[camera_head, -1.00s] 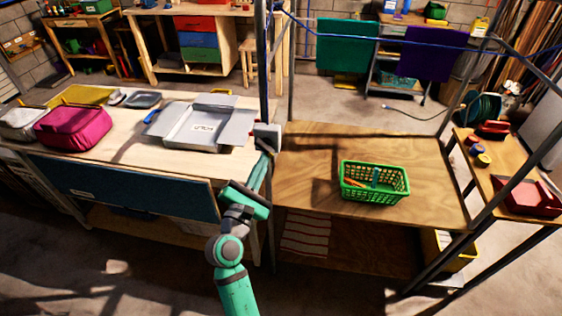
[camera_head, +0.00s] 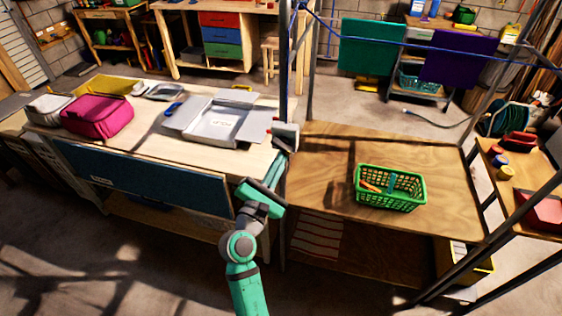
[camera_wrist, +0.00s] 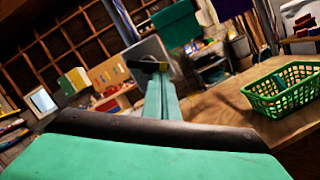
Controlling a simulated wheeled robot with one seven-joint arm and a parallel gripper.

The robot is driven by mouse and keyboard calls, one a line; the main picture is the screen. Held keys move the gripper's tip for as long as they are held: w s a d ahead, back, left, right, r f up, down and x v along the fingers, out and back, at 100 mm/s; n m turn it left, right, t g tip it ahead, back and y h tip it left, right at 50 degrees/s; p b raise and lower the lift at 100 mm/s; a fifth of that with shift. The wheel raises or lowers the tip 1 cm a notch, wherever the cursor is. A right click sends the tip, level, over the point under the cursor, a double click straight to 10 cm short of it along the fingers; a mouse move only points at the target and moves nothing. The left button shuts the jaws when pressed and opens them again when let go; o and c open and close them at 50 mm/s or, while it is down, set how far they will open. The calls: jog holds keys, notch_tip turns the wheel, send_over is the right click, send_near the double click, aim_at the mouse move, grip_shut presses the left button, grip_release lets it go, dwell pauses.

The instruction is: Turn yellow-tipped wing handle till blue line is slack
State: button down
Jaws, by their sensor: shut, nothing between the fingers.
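A grey winch-like box (camera_head: 286,136) is fixed to the upright post between the two tables, with small red and yellow bits showing at its side. In the wrist view, a dark wing handle (camera_wrist: 148,66) with a yellow tip stands out in front of a grey casing. The blue line (camera_head: 400,43) runs from the post top to the right and looks fairly straight. A green cloth (camera_head: 372,47) and a purple cloth (camera_head: 460,57) hang along it. My gripper (camera_head: 276,168) is shut and empty, just below the box. In the wrist view its fingers (camera_wrist: 162,98) point at the handle; contact cannot be told.
The left table carries a pink bag (camera_head: 98,115) and an open grey box (camera_head: 222,118). A green basket (camera_head: 390,204) stands on the right wooden table (camera_head: 330,190). Metal frame posts (camera_head: 291,90) rise close to my arm. Floor is clear in front.

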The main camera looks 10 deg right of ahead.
jog(key=s+a+f, duration=0.5)
jog(key=s+a, duration=0.1)
jog(key=s, duration=0.1)
jog(key=shift+s+a+f, duration=0.2)
jog(key=shift+s+a, duration=0.2)
jog(key=shift+f, duration=0.15)
jog(key=s+a+f+m+g+y, duration=0.25)
jog(key=s+f+m+y, duration=0.5)
jog(key=s+f, duration=1)
jog(key=s+d+r+m+y, duration=0.1)
jog(key=s+r+m, duration=0.1)
jog(key=s+m, duration=0.5)
jog(key=s+d+r+m+y, duration=0.1)
jog(key=s+r+m, duration=0.2)
jog(key=s+m, duration=0.5)
jog(key=v, duration=0.4)
jog(key=shift+s+d+f, duration=0.3)
jog(key=shift+d, duration=0.05)
